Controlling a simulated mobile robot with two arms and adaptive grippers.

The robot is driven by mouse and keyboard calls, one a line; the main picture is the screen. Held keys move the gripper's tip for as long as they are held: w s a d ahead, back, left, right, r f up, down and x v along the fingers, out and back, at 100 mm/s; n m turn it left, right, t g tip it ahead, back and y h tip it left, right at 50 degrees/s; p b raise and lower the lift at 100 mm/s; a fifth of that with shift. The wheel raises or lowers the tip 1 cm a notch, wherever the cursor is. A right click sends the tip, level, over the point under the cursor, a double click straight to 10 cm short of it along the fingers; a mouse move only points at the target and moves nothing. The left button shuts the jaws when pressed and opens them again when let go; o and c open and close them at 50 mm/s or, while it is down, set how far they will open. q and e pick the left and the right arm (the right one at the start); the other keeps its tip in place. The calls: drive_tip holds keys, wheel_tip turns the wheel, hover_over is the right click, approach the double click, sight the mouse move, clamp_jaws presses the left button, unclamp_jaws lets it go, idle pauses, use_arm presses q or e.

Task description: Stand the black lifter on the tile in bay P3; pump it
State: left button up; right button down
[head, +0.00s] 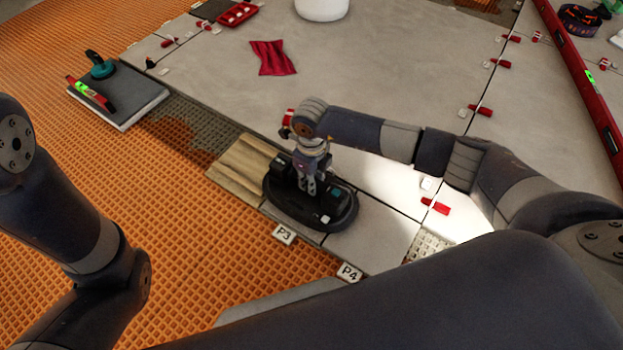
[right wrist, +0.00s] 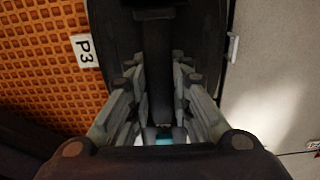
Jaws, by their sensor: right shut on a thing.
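The black lifter (head: 338,214) is an oval black pad with a top handle and small dark fittings. It is level over the bay marked by the P3 label (head: 283,234), and covers most of the pale tile there. I cannot tell whether its base touches the tile. My right gripper (head: 309,184) points down from above and is shut on the lifter's handle.
A tan ridged patch (head: 240,166) lies left of the lifter. The P4 label (head: 349,272) is at the front edge. Red clips (head: 436,206) stand along the tile joints. A red cloth (head: 272,57), a white bucket (head: 321,8) and a grey slab (head: 140,97) are farther off.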

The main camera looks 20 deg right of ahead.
drive_tip(key=shift+w+f, duration=0.1)
drive_tip(key=shift+f, duration=0.4)
idle(0.9)
drive_tip(key=c, duration=1.4)
unclamp_jaws()
drive_tip(key=shift+o, duration=0.2)
drive_tip(key=shift+f, duration=0.1)
wheel_tip(320, 180, up, 12)
